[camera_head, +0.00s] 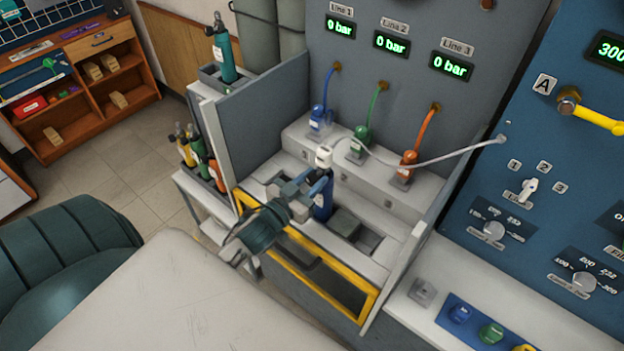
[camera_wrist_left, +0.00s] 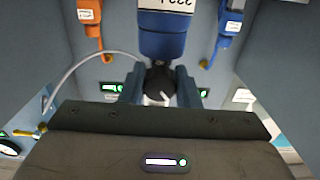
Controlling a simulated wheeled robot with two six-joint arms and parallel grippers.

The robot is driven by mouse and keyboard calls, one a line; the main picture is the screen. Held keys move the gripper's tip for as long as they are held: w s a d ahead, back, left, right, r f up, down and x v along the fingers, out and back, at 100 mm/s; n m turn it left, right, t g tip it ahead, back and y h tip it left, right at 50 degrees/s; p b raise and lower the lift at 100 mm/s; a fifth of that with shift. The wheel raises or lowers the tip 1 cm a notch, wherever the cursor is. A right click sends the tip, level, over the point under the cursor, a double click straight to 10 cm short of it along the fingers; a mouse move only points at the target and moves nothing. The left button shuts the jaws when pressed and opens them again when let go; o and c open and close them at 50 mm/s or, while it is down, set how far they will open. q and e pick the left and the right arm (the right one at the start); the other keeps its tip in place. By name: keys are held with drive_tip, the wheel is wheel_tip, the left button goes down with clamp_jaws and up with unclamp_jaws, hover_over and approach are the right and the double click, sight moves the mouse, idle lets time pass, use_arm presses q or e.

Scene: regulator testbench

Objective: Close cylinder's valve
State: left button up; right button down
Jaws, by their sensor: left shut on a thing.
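A blue cylinder (camera_head: 323,207) stands upright in the testbench bay, with a white connector (camera_head: 324,157) on its top and a grey hose running right to the blue panel. My left gripper (camera_head: 316,187) reaches in from the left at the cylinder's neck, below the connector. In the left wrist view the blue cylinder (camera_wrist_left: 163,38) hangs inverted in the picture, and its dark round valve knob (camera_wrist_left: 160,82) lies between my two fingers. The gripper is shut on this knob. In the head view the gripper hides the knob. My right gripper does not show.
Blue (camera_head: 318,119), green (camera_head: 357,148) and orange (camera_head: 407,165) hose connectors stand on the ledge behind. Grey side walls and a yellow-framed front panel (camera_head: 362,306) bound the bay. More cylinders stand in a rack (camera_head: 228,72) at the left. The line displays read 0 bar.

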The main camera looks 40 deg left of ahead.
use_arm(q)
drive_tip(key=m, duration=0.3)
drive_tip(key=shift+m+p, duration=0.35)
drive_tip(key=shift+m, duration=0.05)
drive_tip(key=shift+m+p, duration=0.3)
drive_tip(key=shift+m, duration=1.6)
drive_tip(key=o, duration=1)
